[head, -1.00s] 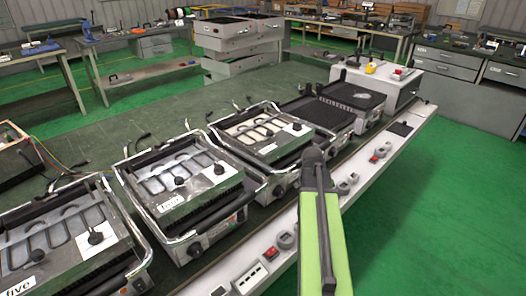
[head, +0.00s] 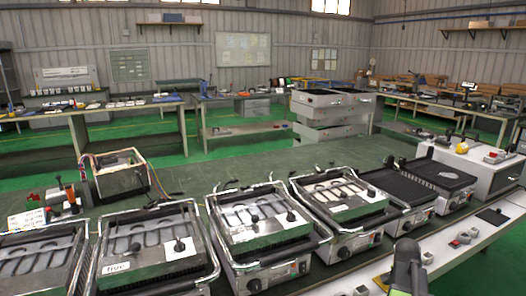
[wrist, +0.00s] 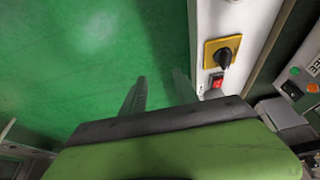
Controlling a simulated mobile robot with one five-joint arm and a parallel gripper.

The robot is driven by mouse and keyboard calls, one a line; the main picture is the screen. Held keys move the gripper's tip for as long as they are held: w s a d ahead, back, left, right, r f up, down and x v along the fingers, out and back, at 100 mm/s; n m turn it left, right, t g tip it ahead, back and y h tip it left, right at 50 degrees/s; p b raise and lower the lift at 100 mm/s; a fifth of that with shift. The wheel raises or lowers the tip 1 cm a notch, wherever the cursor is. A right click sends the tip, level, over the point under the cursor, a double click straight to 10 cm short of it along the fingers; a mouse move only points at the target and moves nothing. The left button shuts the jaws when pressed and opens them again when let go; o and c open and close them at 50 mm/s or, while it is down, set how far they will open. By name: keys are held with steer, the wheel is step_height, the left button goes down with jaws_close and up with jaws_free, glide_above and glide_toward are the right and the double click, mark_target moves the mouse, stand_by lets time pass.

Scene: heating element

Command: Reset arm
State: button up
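My gripper (wrist: 160,88) shows in the wrist view with its two dark fingers apart and nothing between them. It points down over the green floor, beside the edge of a white bench front. In the head view only the top of my arm (head: 407,268) shows at the bottom edge, right of the middle; the fingers are not visible there. The arm is apart from the row of heating units on the bench.
Several contact grills (head: 260,222) stand in a row on the green-topped bench (head: 230,172). The bench's white front ledge (head: 455,248) carries switches. The wrist view shows a yellow rotary switch (wrist: 223,54) and a red switch (wrist: 217,81) close right of the fingers.

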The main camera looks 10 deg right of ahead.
steer(key=a+r+n+y+p, duration=0.1)
steer(key=a+r+n+p, duration=0.3)
steer(key=a, duration=1)
steer(key=w+a+r+n+y+p, duration=0.1)
steer(key=a+r+n+p, duration=0.4)
steer(key=a, duration=1)
steer(key=w+a+r+n+g+y+p, duration=0.1)
steer(key=a+r+n+p, duration=0.3)
steer(key=a, duration=1.1)
steer(key=shift+r+n+y+p, duration=0.35)
steer(key=shift+n+y+p, duration=0.35)
steer(key=shift+n+p, duration=0.55)
steer(key=shift+w, duration=0.1)
